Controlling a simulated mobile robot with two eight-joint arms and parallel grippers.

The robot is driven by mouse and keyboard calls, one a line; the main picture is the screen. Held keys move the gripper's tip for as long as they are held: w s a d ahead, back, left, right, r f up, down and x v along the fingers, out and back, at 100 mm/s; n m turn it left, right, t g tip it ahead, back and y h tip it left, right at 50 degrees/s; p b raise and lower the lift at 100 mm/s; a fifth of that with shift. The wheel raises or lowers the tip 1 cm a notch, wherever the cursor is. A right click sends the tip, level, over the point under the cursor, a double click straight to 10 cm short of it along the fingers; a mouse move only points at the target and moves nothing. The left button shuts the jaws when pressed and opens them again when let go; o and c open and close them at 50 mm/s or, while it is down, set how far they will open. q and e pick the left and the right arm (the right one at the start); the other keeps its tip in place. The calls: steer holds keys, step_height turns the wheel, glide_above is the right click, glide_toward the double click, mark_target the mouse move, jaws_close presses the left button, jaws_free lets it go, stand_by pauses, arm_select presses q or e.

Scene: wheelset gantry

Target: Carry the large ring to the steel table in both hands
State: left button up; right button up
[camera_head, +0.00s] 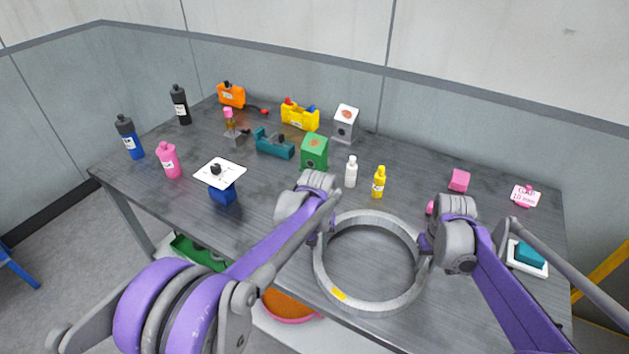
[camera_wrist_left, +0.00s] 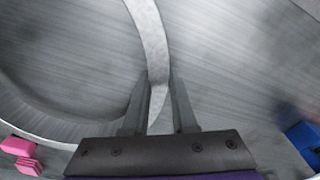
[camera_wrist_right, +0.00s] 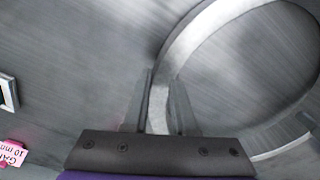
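The large ring (camera_head: 411,292) is a grey metal hoop with a yellow mark on its near side. It is over the front right of the steel table (camera_head: 150,200); I cannot tell whether it touches the top. My left gripper (camera_head: 318,236) is shut on the ring's left side, and the ring wall (camera_wrist_left: 153,45) runs between its fingers (camera_wrist_left: 158,105). My right gripper (camera_head: 428,243) is shut on the ring's right side, with the wall (camera_wrist_right: 182,45) between its fingers (camera_wrist_right: 159,103). The fingertips are partly hidden in the head view.
A white bottle (camera_head: 351,172), a yellow bottle (camera_head: 379,183) and a green box (camera_head: 314,152) stand behind the ring. A pink block (camera_head: 459,180) and a white tray with a teal block (camera_head: 530,254) lie to the right. Bottles and tools fill the left and back. An orange bin (camera_head: 288,306) is below.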

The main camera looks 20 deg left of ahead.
arm_select(q)
steer(key=o, duration=0.4)
arm_select(e)
steer(key=o, duration=0.4)
arm_select(q)
steer(key=shift+o, duration=0.2)
arm_select(e)
steer(key=shift+o, duration=0.2)
steer(key=shift+r, duration=0.25)
arm_select(q)
step_height(320, 180, up, 12)
steer(key=shift+s, duration=0.4)
arm_select(e)
step_height(320, 180, up, 12)
steer(key=shift+s+f, duration=0.2)
steer(key=shift+s, duration=0.25)
